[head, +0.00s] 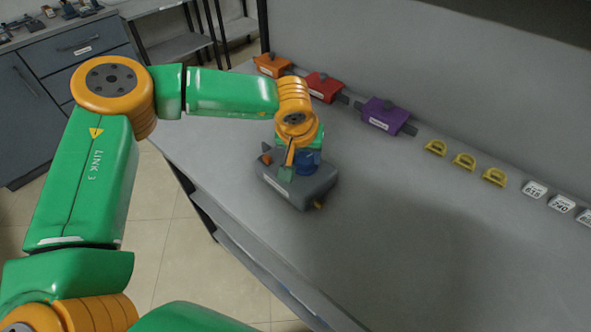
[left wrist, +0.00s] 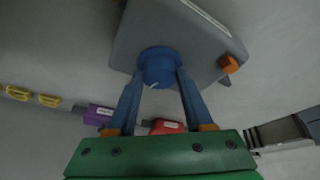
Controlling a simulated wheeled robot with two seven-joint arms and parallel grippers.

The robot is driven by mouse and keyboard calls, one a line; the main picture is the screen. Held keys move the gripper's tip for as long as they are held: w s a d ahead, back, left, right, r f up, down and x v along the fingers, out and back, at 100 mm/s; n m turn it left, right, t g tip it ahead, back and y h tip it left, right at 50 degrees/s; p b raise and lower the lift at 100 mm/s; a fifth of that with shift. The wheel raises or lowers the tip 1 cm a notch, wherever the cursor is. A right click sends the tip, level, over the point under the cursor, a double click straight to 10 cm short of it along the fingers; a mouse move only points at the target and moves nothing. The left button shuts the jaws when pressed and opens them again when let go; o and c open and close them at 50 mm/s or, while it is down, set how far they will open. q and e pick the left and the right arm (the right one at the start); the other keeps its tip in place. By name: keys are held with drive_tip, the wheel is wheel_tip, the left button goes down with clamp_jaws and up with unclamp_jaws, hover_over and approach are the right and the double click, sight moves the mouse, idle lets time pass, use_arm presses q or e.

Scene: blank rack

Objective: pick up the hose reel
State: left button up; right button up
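The hose reel, a dark grey box-like unit (head: 298,192) with a blue round knob on top and orange parts at its sides, is at the near edge of the bench. Its grey body (left wrist: 200,35) and knob (left wrist: 158,66) also show in the left wrist view. My left gripper (head: 297,165) points down over it. In the left wrist view the two blue fingers (left wrist: 160,75) lie against opposite sides of the knob, with no gap visible. The head view does not show clearly whether the unit's underside touches the bench. My right gripper is not in view.
On the bench (head: 390,250), orange (head: 271,65), red (head: 323,87) and purple (head: 387,116) blocks stand along the back. Several yellow handles (head: 464,161) and white numbered tags (head: 562,204) continue to the right. The bench's middle and front right are clear.

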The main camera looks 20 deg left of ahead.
use_arm(q)
drive_tip(key=shift+s+r, duration=0.1)
drive_tip(key=shift+s, duration=0.05)
clamp_jaws()
